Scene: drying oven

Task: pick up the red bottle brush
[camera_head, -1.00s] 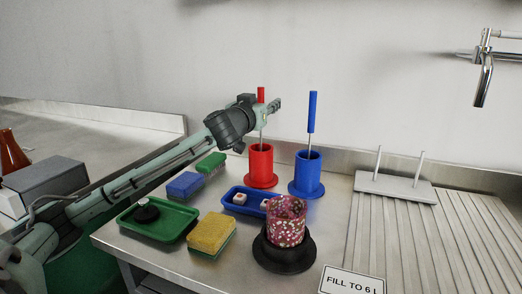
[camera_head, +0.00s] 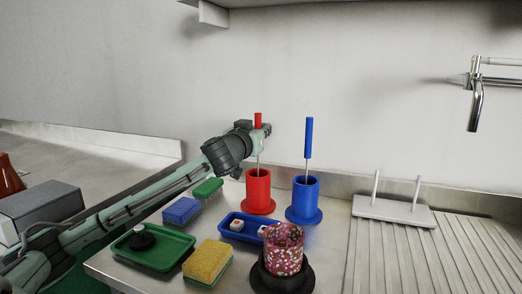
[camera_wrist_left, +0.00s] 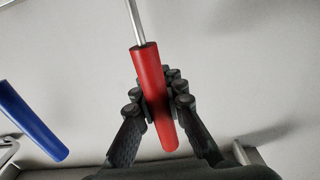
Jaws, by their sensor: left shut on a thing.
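The red bottle brush has a red handle (camera_head: 258,120) on a thin metal rod. It stands upright, with its lower end hidden inside the red cup-shaped holder (camera_head: 258,190). My left gripper (camera_head: 264,131) comes in from the left and is shut on the handle above the holder. In the left wrist view the red handle (camera_wrist_left: 154,92) lies between the two dark fingers of the gripper (camera_wrist_left: 159,100), with the metal rod running out of its end. My right gripper is not in view.
A blue brush (camera_head: 309,138) stands in a blue holder (camera_head: 305,198) just to the right. In front are a blue tray (camera_head: 247,219), a patterned cup (camera_head: 284,250), a yellow sponge (camera_head: 207,262) and a green tray (camera_head: 166,264). A white peg rack (camera_head: 394,211) stands further right.

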